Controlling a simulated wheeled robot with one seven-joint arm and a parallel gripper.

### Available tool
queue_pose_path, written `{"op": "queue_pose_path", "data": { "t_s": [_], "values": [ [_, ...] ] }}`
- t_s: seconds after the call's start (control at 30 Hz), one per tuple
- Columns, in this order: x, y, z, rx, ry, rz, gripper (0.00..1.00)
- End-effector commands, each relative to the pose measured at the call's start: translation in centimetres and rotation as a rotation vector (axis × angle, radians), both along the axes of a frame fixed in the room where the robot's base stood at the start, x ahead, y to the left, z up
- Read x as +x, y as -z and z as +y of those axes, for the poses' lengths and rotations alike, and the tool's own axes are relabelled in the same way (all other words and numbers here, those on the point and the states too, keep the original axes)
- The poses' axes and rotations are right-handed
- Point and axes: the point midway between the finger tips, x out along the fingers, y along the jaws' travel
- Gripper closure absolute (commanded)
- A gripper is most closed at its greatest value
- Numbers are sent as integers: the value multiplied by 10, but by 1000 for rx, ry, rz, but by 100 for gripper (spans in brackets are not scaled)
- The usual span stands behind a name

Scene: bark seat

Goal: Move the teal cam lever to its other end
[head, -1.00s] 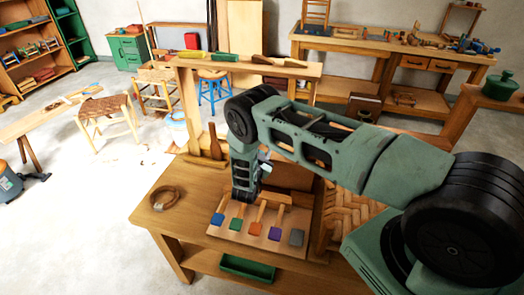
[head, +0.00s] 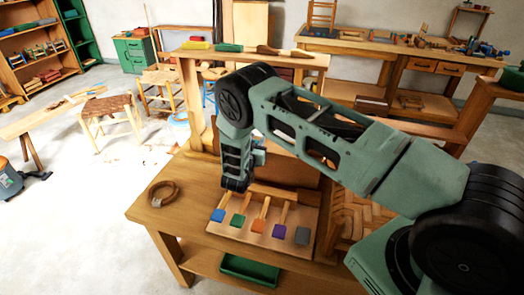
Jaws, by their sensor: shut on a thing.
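The board (head: 230,232) lies on the wooden bench, with a row of short wooden sticks ending in blue, green, orange, purple and grey blocks. The green block (head: 238,220) is second from the left. My gripper (head: 236,189) points down over the board's far left part, behind the blue (head: 218,215) and green blocks. It is shut on what I take to be the teal cam lever. Its fingers and my arm hide the lever, so its position cannot be told.
A coiled ring (head: 163,193) lies on the bench (head: 150,212) at left. A woven panel (head: 357,222) is right of the board, partly behind my arm. A green tray (head: 248,269) sits on the lower shelf. A raised shelf (head: 300,62) stands behind.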

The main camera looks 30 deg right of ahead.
Motion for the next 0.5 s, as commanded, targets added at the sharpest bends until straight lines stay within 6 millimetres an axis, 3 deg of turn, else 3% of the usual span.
{"op": "queue_pose_path", "data": {
  "t_s": [0.03, 0.5],
  "values": [
    [3, 8, 4, -29, -3, 29, 100],
    [23, 11, 24, -260, -2, 263, 100]
  ]
}}
